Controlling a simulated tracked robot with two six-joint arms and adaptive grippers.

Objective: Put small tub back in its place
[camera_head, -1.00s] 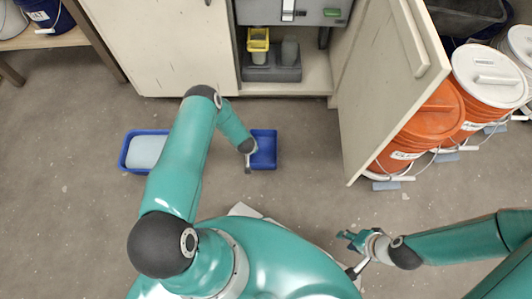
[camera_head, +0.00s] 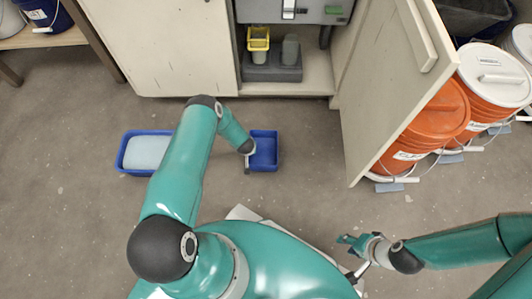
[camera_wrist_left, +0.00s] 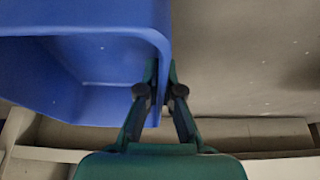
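A small blue tub (camera_head: 263,135), empty inside, shows below the open cabinet in the head view. In the left wrist view the blue tub (camera_wrist_left: 80,15) fills the upper left. My left gripper (camera_head: 247,169) is at the tub's left side in the head view. In the left wrist view the left gripper's fingers (camera_wrist_left: 163,75) are close together at the tub's corner wall and appear shut on it. I cannot tell whether the tub touches the floor. My right gripper (camera_head: 346,240) is at the lower right, away from the tub; its finger opening is too small to judge.
Another blue tub (camera_head: 124,152) with pale contents stands on the floor to the left. The cabinet (camera_head: 310,88) holds a grey block (camera_head: 272,73) and a yellow container (camera_head: 259,46). Its open door (camera_head: 375,105) juts out, with orange buckets (camera_head: 430,125) behind. Floor between is clear.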

